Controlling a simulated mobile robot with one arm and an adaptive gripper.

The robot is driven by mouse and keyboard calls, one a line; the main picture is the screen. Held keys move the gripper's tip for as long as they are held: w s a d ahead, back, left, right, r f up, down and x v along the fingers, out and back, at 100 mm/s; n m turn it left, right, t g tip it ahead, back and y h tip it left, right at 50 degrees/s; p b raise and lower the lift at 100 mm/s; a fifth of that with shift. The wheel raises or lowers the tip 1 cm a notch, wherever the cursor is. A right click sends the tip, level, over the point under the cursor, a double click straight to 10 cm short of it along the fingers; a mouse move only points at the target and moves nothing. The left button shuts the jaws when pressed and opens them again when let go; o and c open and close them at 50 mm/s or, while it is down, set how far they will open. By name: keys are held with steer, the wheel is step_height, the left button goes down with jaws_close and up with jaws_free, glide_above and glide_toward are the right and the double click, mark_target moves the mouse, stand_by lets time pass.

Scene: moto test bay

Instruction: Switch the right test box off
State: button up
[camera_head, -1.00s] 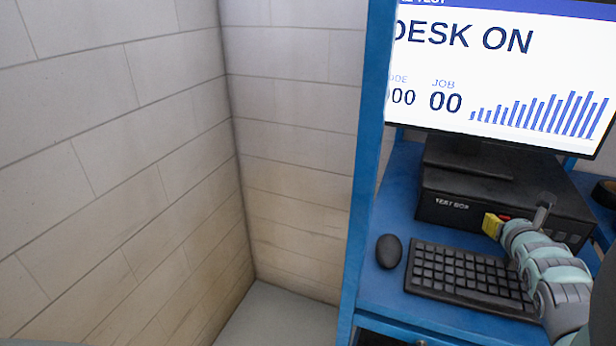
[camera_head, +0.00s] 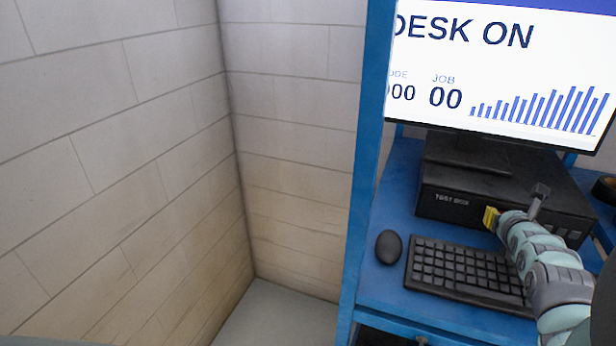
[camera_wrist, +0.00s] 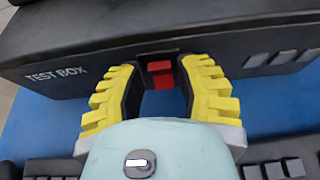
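The black test box (camera_head: 480,208), labelled TEST BOX, sits on the blue desk below the monitor; it also fills the top of the wrist view (camera_wrist: 110,50). Its red rocker switch (camera_wrist: 160,74) shows in the wrist view. My gripper (camera_wrist: 160,92) is open, with its yellow-ridged fingers apart on either side of the switch and pointing at the box front. Contact with the box cannot be told. In the head view my gripper (camera_head: 492,217) is at the box front and hides the switch. The monitor (camera_head: 500,75) reads DESK ON.
A black keyboard (camera_head: 460,272) lies in front of the box, below my gripper, with a mouse (camera_head: 389,247) to its left. Grey buttons (camera_wrist: 270,58) are right of the switch. A blue frame post (camera_head: 366,150) bounds the desk's left side.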

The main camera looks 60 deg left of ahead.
jaws_close()
steer(key=shift+f, duration=0.15)
steer(key=shift+s+t+y, duration=0.1)
steer(key=shift+t+y, duration=0.2)
steer(key=shift+t, duration=0.2)
steer(key=shift+o, duration=2)
jaws_free()
steer(key=shift+d, duration=0.15)
